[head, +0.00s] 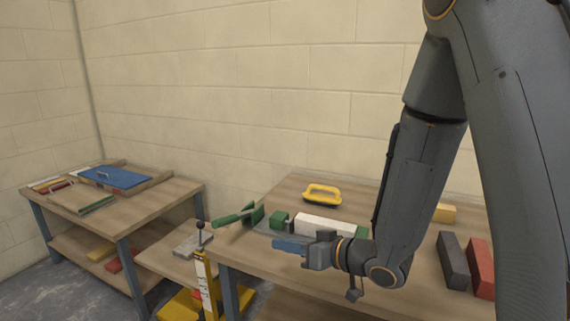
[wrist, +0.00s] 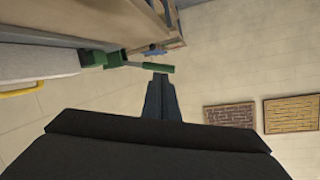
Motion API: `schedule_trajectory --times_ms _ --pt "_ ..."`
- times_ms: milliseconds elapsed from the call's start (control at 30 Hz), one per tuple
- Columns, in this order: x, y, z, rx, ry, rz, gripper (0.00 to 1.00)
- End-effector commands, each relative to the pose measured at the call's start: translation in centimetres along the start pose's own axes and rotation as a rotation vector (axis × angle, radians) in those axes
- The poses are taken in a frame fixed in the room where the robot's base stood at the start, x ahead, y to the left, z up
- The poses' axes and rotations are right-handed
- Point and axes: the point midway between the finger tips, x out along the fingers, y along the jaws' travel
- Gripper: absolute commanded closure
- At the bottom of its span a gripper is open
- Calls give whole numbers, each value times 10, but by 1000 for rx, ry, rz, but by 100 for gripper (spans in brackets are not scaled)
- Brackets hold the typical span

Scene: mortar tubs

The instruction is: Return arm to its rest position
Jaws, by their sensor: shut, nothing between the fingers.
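My gripper (head: 276,244) hangs over the front part of the near worktable (head: 245,252), with its fingers pointing left. In the wrist view my gripper (wrist: 158,76) has its dark fingers closed together with nothing between them. My arm comes down from the upper right and bends at the wrist above the table. A green-handled tool (head: 232,217) lies just beyond the fingertips; its handle also shows past them in the wrist view (wrist: 158,68). A white block (head: 325,226) with green ends lies behind the gripper. I cannot tell the exact gap between gripper and table.
A yellow-handled float (head: 322,194) lies at the table's back. A small stand (head: 202,262) stands left of the table. A second table (head: 160,203) holds a blue board (head: 113,177).

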Motion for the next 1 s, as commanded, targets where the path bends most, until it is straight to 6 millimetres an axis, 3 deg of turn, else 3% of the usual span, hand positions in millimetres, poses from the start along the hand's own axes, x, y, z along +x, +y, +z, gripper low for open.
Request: schedule_trajectory --times_ms 167,267,400,500,667,800,1000 --pt "-14 40 6 -40 -101 194 100" --pt "-34 70 13 -47 -194 344 100" --pt "-78 102 30 -13 -357 551 100" --pt "-114 111 45 42 -480 668 100" --pt "-173 97 73 179 -687 786 100" --pt "-213 64 94 317 -848 811 100" --pt "-240 21 110 453 -983 780 100"
